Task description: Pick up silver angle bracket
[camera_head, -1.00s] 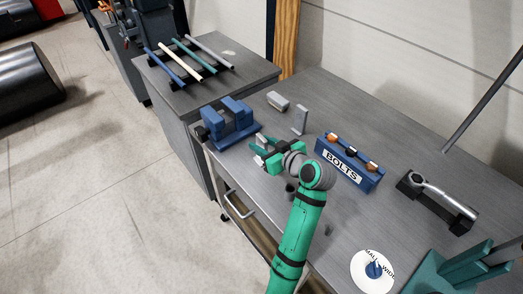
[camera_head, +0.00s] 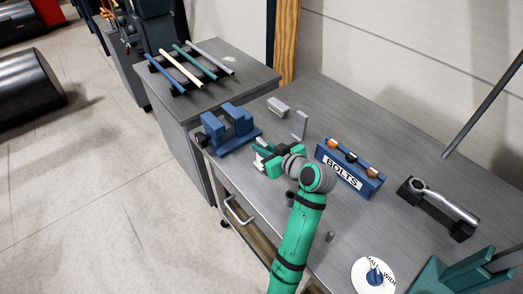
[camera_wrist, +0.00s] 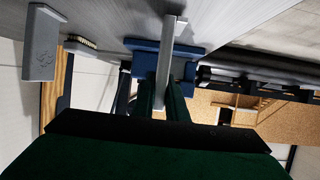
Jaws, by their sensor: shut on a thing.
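My gripper (camera_head: 264,154) is low over the workbench, just right of the blue vise-like block, with its green fingers pointing left. It is shut on a silver angle bracket (camera_wrist: 169,62). In the wrist view the bracket is a long narrow silver bar standing between the fingers (camera_wrist: 163,92). In the head view only a small pale part of it (camera_head: 259,164) shows beside the fingers. Whether it touches the bench is hard to tell. A second grey upright angled piece (camera_head: 301,125) stands on the bench behind my gripper; it also shows at left in the wrist view (camera_wrist: 40,45).
The blue block (camera_head: 232,128) is close left of my gripper. A grey block (camera_head: 278,106) lies behind. A blue BOLTS holder (camera_head: 348,170) stands to the right, with a ratchet on a black stand (camera_head: 438,205) beyond. A white labelled disc (camera_head: 373,278) is at the front.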

